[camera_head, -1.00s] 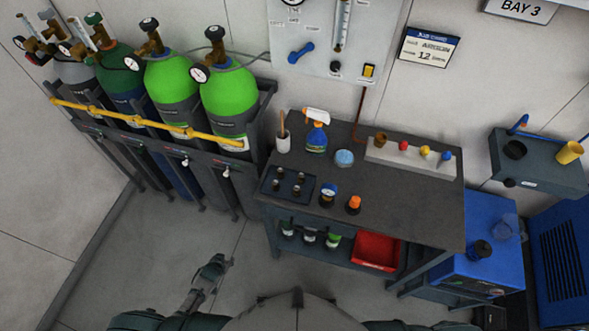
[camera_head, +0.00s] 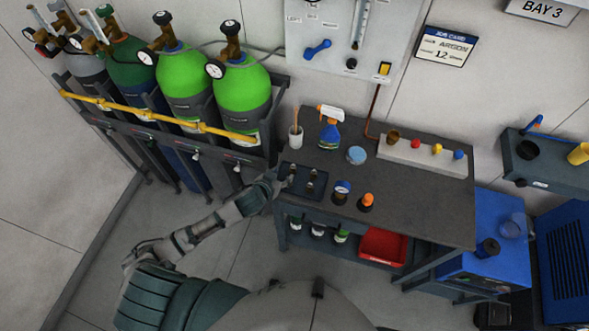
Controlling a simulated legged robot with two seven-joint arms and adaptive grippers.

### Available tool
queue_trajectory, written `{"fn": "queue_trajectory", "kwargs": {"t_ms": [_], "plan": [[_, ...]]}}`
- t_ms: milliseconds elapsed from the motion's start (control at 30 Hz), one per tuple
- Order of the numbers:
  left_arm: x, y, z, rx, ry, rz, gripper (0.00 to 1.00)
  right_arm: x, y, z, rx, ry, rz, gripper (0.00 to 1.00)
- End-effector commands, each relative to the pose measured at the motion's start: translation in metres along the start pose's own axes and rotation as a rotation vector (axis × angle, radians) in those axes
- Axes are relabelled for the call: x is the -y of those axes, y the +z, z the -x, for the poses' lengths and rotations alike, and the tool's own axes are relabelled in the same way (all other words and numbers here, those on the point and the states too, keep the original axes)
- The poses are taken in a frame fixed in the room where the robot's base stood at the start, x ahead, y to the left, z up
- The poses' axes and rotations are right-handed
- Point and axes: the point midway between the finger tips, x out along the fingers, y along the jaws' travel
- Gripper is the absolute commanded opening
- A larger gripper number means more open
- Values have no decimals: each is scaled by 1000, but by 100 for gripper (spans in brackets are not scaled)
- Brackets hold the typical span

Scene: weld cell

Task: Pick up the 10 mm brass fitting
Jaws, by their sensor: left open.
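A dark tray (camera_head: 321,193) lies at the left front of the workbench and holds several small fittings (camera_head: 311,175). They are too small for me to read sizes, so I cannot tell which is the 10 mm brass one. My left gripper (camera_head: 284,181) is open at the tray's left edge, close to the left-hand fittings. Its fingertips are small and hard to make out, and I cannot tell if they touch anything. My right gripper is out of view.
On the workbench (camera_head: 420,198) stand a spray bottle (camera_head: 330,130), a brush cup (camera_head: 296,136), a blue-lidded tin (camera_head: 356,155), a dark jar (camera_head: 341,192) and an orange-topped bottle (camera_head: 367,202). A pale block (camera_head: 425,160) holds coloured pieces. Gas cylinders (camera_head: 243,100) stand left. The bench's right front is clear.

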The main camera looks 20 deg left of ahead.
Motion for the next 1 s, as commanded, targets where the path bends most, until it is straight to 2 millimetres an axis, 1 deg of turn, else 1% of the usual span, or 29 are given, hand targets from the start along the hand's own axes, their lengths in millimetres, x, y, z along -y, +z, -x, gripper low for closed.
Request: {"fn": "queue_trajectory", "kwargs": {"t_ms": [33,133,200,367,467,633,733,967,1000], "plan": [[0,-1,-12,0,-2,0,53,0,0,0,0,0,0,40],[0,0,-30,0,-2,0,53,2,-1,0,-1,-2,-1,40],[0,-1,-39,-1,-1,-1,53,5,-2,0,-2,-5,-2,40],[-1,-1,-49,-1,0,-1,53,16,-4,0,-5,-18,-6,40],[-3,-1,-62,0,-2,-3,53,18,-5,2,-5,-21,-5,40],[-6,1,-89,0,0,-1,53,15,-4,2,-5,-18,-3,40],[-5,1,-97,0,-1,-1,53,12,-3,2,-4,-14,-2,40],[-5,2,-98,-1,0,-2,53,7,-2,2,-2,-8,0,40],[-5,2,-98,-1,0,-2,45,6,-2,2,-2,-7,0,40]]}}
